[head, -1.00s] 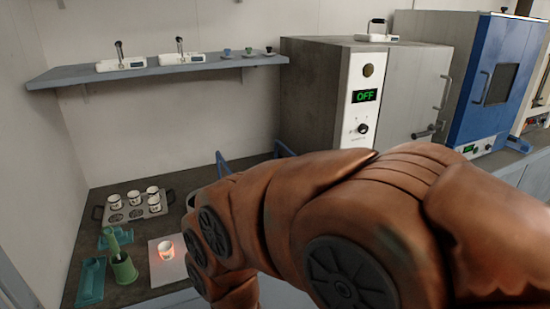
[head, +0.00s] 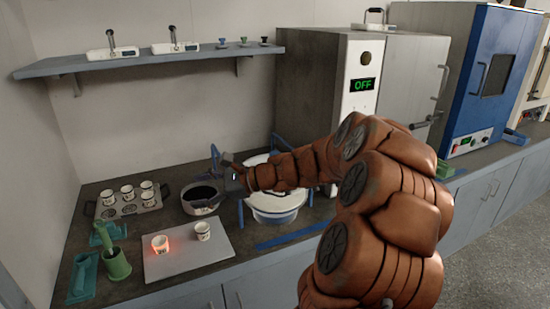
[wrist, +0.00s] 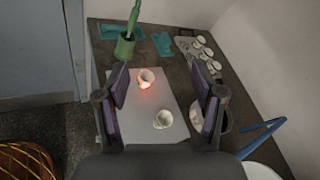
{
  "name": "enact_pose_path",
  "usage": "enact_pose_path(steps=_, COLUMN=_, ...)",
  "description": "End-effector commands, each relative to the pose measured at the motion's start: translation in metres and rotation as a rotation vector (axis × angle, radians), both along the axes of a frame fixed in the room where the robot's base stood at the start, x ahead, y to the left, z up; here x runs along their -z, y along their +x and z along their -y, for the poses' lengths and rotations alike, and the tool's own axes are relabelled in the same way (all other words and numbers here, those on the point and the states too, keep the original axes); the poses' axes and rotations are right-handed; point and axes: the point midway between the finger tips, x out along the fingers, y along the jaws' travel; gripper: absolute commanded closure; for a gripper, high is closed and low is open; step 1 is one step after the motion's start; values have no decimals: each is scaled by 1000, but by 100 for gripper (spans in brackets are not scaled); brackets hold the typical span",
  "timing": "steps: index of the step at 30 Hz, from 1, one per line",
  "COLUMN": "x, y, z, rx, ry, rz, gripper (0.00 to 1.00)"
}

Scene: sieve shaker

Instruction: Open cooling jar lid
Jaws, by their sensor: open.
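My gripper (head: 222,176) is open and empty, above the counter between two round vessels; the wrist view shows its fingers (wrist: 161,90) wide apart. A grey round vessel (head: 188,208) with a dark top or inside is just below and left of it. It is partly hidden behind a finger in the wrist view (wrist: 227,118). A white round vessel (head: 275,212) with a pale top is to the right, partly behind my arm, with blue bars beside it. I cannot tell which vessel is the cooling jar, and no lid is clearly made out.
A grey plate (head: 190,259) holds a glowing red cup (head: 160,245) and a white cup (head: 203,231). A rack (head: 106,211) of white cups stands behind. A green mortar (head: 118,264) is at left. An oven (head: 330,90) and a shelf (head: 150,69) are behind.

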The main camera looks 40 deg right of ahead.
Motion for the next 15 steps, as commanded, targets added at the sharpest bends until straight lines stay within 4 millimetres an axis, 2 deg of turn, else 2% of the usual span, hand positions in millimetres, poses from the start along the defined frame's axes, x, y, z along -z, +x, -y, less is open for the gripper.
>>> enact_pose_path(steps=1, x=5, y=7, z=41, rx=103, ry=74, rz=-1, gripper=32)
enact_pose_path(steps=2, x=5, y=9, z=65, rx=164, ry=119, rz=2, gripper=32)
enact_pose_path(steps=3, x=6, y=11, z=97, rx=243, ry=177, rz=8, gripper=32)
enact_pose_path(steps=6, x=11, y=7, z=173, rx=419, ry=308, rz=25, gripper=32)
enact_pose_path(steps=9, x=18, y=-6, z=234, rx=558, ry=415, rz=44, gripper=32)
enact_pose_path(steps=12, x=24, y=-19, z=276, rx=652, ry=488, rz=62, gripper=32)
enact_pose_path(steps=15, x=27, y=-28, z=300, rx=704, ry=530, rz=73, gripper=32)
